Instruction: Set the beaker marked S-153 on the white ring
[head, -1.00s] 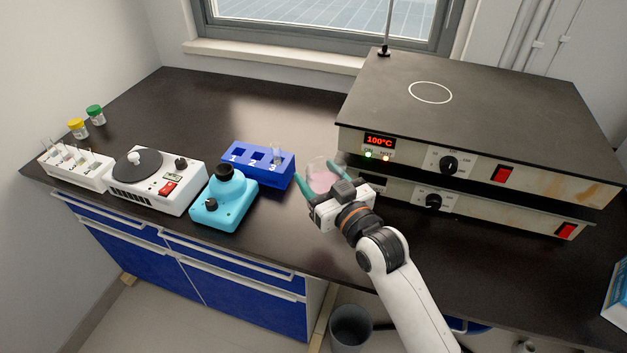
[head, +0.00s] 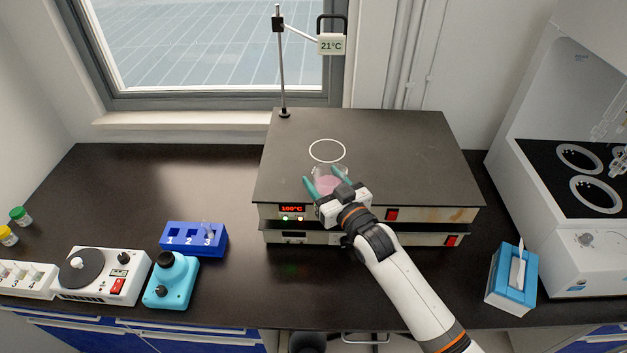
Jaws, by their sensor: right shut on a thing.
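A clear beaker with pink liquid (head: 327,184) is held between the green fingers of my right gripper (head: 325,183). The gripper is shut on it. The beaker appears upright, over the front part of the dark hotplate top (head: 400,150); I cannot tell whether it touches the surface. Its marking is not readable. The white ring (head: 327,151) is a thin circle drawn on the hotplate top, just beyond the beaker, and it looks empty. My left gripper is not in view.
A thermometer reading 21°C (head: 331,46) hangs from a stand (head: 281,70) at the hotplate's back left. A blue rack (head: 194,239), a cyan device (head: 171,281) and a white stirrer (head: 103,276) stand left. A tissue box (head: 512,278) stands right.

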